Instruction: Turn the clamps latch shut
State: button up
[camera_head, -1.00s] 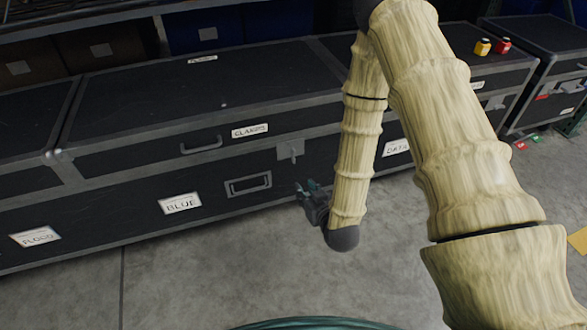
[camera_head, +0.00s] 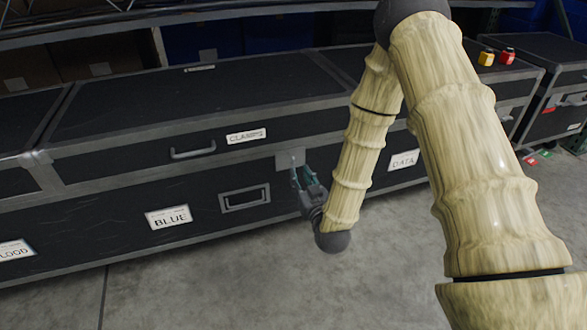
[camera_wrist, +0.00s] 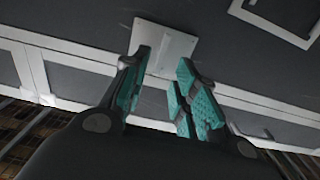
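The clamps latch (camera_head: 288,159) is a light grey plate on the front of the black case, right of the lid label CLAMPS (camera_head: 246,136). My gripper (camera_head: 300,178) is just below and in front of it, partly hiding it. In the wrist view, the latch plate (camera_wrist: 172,45) lies just beyond the fingertips. The teal-padded fingers of my gripper (camera_wrist: 164,66) are apart, one on each side of the plate's near part. Nothing is clearly held. I cannot tell whether a finger touches the latch, or how its turning part stands.
A lid handle (camera_head: 193,150) and a recessed handle (camera_head: 245,198) are left of the latch. Labels BLUE (camera_head: 168,217) and DATA (camera_head: 403,160) are on the front. Yellow (camera_head: 486,58) and red (camera_head: 507,56) objects stand at the right. The floor in front is clear.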

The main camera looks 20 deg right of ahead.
aim_at(294, 164)
jog(key=shift+w+a+b, duration=0.1)
jog(key=shift+w+b, duration=1.05)
jog(key=shift+w, duration=2.2)
grip_shut()
